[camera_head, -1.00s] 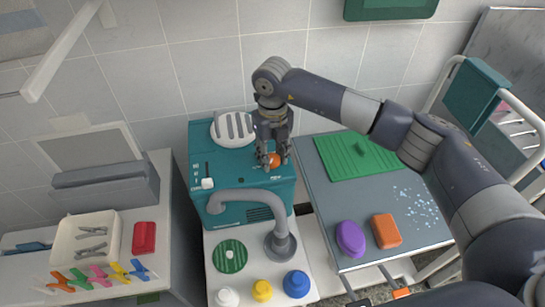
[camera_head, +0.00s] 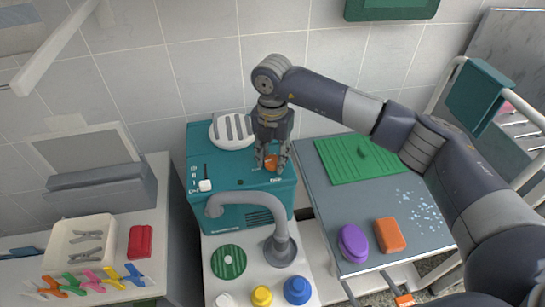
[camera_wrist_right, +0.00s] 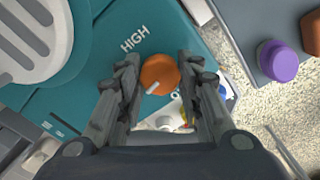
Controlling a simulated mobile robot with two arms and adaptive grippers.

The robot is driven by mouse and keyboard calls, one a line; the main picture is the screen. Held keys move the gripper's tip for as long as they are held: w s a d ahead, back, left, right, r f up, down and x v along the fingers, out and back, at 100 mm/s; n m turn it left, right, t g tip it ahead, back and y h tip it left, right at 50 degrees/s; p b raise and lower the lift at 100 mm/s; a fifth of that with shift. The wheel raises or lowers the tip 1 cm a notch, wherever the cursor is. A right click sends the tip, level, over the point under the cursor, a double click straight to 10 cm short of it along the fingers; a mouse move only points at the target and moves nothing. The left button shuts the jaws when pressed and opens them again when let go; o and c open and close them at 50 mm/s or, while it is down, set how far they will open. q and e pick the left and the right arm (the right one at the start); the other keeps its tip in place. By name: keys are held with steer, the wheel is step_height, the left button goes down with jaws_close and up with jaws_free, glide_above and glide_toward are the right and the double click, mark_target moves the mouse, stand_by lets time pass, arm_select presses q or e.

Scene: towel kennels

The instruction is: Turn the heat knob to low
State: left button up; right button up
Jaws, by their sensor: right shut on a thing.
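The heat knob (camera_head: 271,163) is a round orange dial on top of the teal machine (camera_head: 228,160). In the right wrist view the knob (camera_wrist_right: 159,70) has a white pointer mark toward its lower left edge. The word HIGH is printed above and left of it; another label below it is partly hidden. My right gripper (camera_head: 272,160) reaches down over the knob, with its fingers on either side, shut on it. In the wrist view my right gripper (camera_wrist_right: 160,88) flanks the knob. My left gripper is not in view.
A grey curved nozzle (camera_head: 245,198) rises in front of the machine. A white slotted round cover (camera_head: 232,130) sits behind the knob. The grey table (camera_head: 330,215) at right holds a green mat (camera_head: 350,160), a purple thing (camera_head: 352,243) and an orange block (camera_head: 390,235).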

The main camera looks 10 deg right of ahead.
mark_target(272, 159)
steer(key=shift+m, duration=0.9)
steer(key=o, duration=1.1)
steer(key=shift+r, duration=0.3)
step_height(272, 159, up, 12)
steer(key=shift+f, duration=0.25)
